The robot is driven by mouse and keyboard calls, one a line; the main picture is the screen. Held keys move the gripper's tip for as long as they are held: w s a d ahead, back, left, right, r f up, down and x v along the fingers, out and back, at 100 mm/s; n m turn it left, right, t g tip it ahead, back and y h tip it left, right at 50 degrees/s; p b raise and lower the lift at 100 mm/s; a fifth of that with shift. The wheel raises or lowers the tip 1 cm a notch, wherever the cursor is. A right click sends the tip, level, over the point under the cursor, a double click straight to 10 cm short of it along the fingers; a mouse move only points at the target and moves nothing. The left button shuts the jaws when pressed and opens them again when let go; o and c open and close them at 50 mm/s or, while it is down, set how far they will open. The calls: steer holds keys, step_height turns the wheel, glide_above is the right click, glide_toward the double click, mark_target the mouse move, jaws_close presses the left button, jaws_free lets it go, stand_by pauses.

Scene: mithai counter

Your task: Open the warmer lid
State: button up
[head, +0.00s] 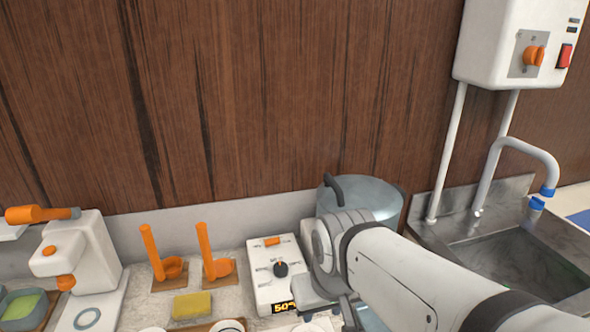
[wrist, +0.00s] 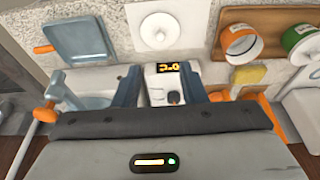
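A round steel vessel with a grey lid (head: 368,192), which looks like the warmer, stands against the back wall in the head view. Its lid looks shut, and a dark curved handle (head: 334,188) rises at its left edge. My arm covers its front. A white control box (head: 272,272) with a dial and a lit display stands just left of it; it also shows in the wrist view (wrist: 157,88). My gripper (wrist: 163,86) has its two blue fingers apart with nothing held between them. It points down at the counter near this box. In the head view my wrist hides the fingers.
Orange upright holders (head: 207,252) and a yellow sponge (head: 191,305) are left of the box. A white dispenser (head: 80,252) is further left. A steel sink (head: 470,236) with a tap is at right, below a wall unit (head: 510,45). A blue tray (wrist: 78,40) shows in the wrist view.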

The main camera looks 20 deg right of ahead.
steer(key=w+d+r+h+b, duration=0.1)
steer(key=w+d+r+b, duration=0.15)
steer(key=w+r, duration=0.4)
steer(key=w+d+r+b, duration=0.1)
steer(key=w+d+r, duration=0.25)
steer(key=w, duration=0.55)
steer(key=t+h+b, duration=0.1)
steer(key=b, duration=0.1)
glide_toward(331, 179)
steer(key=f, duration=0.1)
steer(key=x, duration=0.7)
steer(key=shift+w+d+f, duration=0.15)
steer(key=shift+w, duration=0.15)
jaws_close()
